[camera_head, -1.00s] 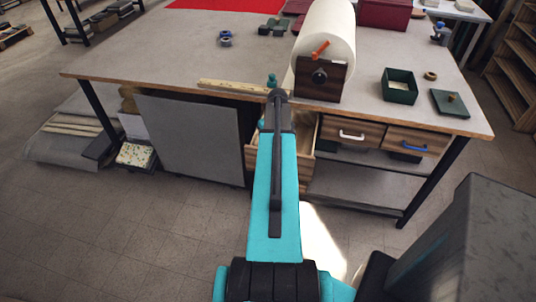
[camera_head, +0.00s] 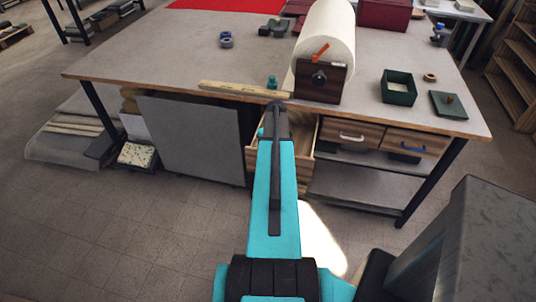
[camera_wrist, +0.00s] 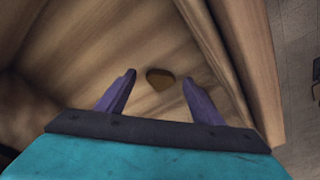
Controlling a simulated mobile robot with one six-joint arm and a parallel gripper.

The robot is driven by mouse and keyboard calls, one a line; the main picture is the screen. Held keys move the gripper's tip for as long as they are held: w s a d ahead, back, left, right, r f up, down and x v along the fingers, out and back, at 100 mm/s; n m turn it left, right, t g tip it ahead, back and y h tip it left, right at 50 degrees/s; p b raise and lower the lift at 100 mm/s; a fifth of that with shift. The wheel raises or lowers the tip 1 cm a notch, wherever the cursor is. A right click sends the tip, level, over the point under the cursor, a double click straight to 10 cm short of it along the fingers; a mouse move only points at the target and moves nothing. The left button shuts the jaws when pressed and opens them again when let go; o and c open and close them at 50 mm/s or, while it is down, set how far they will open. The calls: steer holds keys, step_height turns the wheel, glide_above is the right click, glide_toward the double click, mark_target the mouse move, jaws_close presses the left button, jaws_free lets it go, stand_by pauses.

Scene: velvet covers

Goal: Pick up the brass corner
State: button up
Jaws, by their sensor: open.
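The brass corner (camera_wrist: 160,78) is a small dark golden-brown piece lying on the wooden floor of an open drawer (camera_wrist: 245,60) in the wrist view. My gripper (camera_wrist: 158,82) is open, with its two purple fingers on either side of the corner in the picture. Nothing is between the fingertips that I can see being held; how far they are above the corner is hard to tell. In the head view my arm covers much of the open drawer (camera_head: 303,140), and the corner is hidden there.
The drawer's wooden walls stand close around my gripper. Above is the workbench (camera_head: 150,65) with a yellow ruler (camera_head: 245,89), a white roll (camera_head: 325,35) and a green box (camera_head: 398,92). Two shut drawers (camera_head: 352,135) are to the right.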

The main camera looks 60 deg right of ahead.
steer(key=shift+f, duration=0.55)
steer(key=c, duration=1.1)
steer(key=shift+r, duration=0.1)
steer(key=shift+r+b, duration=1.3)
steer(key=shift+r, duration=3.6)
